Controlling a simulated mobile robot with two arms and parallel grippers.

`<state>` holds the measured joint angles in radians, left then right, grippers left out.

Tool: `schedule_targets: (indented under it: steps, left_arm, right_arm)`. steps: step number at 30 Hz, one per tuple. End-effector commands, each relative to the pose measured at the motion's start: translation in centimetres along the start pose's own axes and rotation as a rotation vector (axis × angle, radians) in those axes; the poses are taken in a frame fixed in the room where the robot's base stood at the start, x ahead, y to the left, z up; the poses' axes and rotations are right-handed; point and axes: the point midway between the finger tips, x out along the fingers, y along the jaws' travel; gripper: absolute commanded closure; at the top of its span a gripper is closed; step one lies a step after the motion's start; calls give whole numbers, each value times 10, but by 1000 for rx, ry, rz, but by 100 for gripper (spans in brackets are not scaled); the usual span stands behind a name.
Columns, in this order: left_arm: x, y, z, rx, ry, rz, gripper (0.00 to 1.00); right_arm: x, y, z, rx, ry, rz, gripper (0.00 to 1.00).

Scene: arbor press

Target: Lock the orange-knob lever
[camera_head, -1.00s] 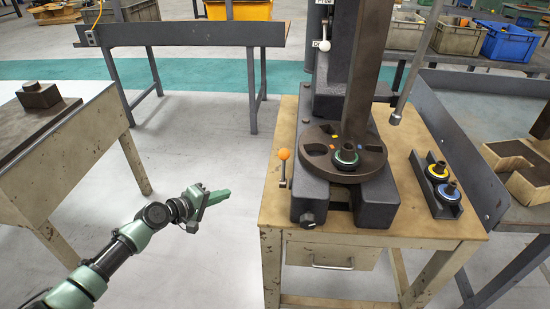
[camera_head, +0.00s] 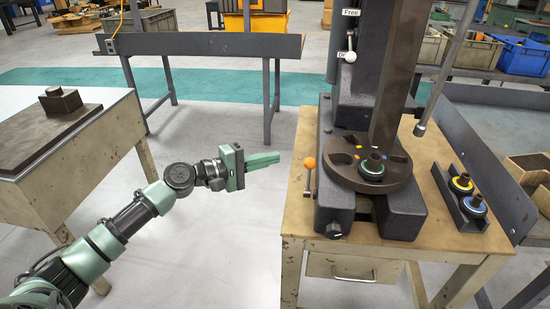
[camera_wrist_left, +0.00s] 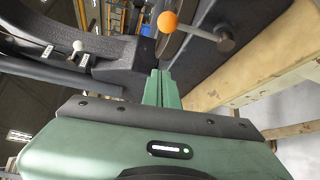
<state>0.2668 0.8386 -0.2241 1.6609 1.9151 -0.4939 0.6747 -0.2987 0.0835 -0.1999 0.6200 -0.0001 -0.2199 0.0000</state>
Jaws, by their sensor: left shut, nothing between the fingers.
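The orange-knob lever (camera_head: 309,164) stands upright at the left side of the press base, its ball on top of a thin rod. In the left wrist view the orange knob (camera_wrist_left: 167,22) is near the top, just beyond the fingertips, with its rod running right to a dark pivot. My left gripper (camera_head: 279,157) is shut and empty, pointing right toward the lever with a gap between them. In the left wrist view its green fingers (camera_wrist_left: 161,75) are together below the knob. My right gripper is not in view.
The arbor press has a round slotted plate (camera_head: 346,174) and a white-knob lever (camera_head: 349,57) higher up. A dark holder (camera_head: 462,208) with yellow-ringed and blue-ringed parts lies on the table (camera_head: 425,243). Another table (camera_head: 90,150) stands at left. Open floor lies between the tables.

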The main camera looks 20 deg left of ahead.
Motion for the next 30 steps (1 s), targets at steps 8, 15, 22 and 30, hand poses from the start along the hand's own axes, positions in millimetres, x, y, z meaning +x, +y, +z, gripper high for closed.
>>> schedule_targets:
  steps: [8,15,22,30]
  left_arm:
    - [58,5,1,0,-2,2,100]
    - [72,4,18,2,-2,-3,100]
    - [66,2,36,1,-1,-2,100]
    - [65,0,38,1,0,0,100]
  right_arm:
    - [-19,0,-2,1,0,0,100]
    - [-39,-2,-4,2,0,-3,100]
    - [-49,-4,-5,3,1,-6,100]
    - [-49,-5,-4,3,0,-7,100]
